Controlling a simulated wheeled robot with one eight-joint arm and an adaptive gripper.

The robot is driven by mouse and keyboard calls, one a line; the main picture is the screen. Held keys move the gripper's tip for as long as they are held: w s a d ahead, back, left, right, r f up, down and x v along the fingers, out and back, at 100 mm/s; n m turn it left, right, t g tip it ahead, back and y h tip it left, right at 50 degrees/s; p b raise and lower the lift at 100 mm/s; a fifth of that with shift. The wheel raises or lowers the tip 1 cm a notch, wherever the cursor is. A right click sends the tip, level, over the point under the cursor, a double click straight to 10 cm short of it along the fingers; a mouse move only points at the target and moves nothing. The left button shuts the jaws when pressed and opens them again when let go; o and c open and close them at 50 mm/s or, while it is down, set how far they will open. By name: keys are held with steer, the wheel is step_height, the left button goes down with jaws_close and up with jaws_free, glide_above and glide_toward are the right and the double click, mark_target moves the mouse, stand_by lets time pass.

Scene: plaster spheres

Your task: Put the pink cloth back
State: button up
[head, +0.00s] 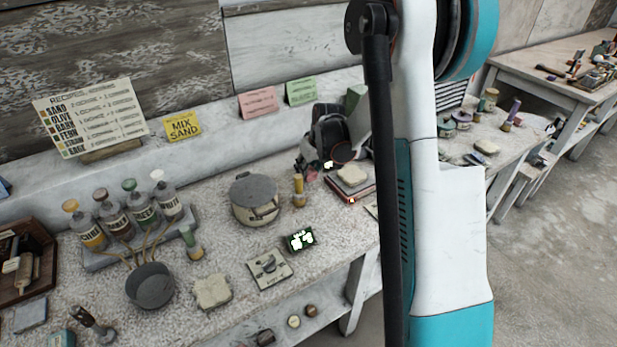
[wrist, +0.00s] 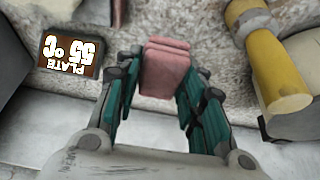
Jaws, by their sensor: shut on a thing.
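The pink cloth (wrist: 165,68) is a small folded stack of layers in the wrist view. My gripper (wrist: 160,88) is closed on it, with a teal-padded finger on each side. The cloth's far end sticks out past the fingertips, over a pale speckled surface. Whether it touches that surface is unclear. In the head view my arm covers much of the right half, and I cannot make out the cloth there.
The wrist view shows a display reading 55 °C (wrist: 72,52) at left and a yellow cylinder (wrist: 280,75) at right. The head view shows a lidded pot (head: 254,199), capped bottles (head: 130,210), a grey pan (head: 150,286), a pale block (head: 212,291) and a pink card (head: 258,103).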

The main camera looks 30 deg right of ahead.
mark_target(310, 171)
steer(key=shift+f+b, duration=0.35)
steer(key=shift+f, duration=1.2)
steer(key=shift+f, duration=0.2)
steer(key=o, duration=0.9)
steer(key=shift+r, duration=0.2)
steer(key=p+v, duration=0.3)
steer(key=v, duration=0.9)
steer(key=shift+p, duration=0.3)
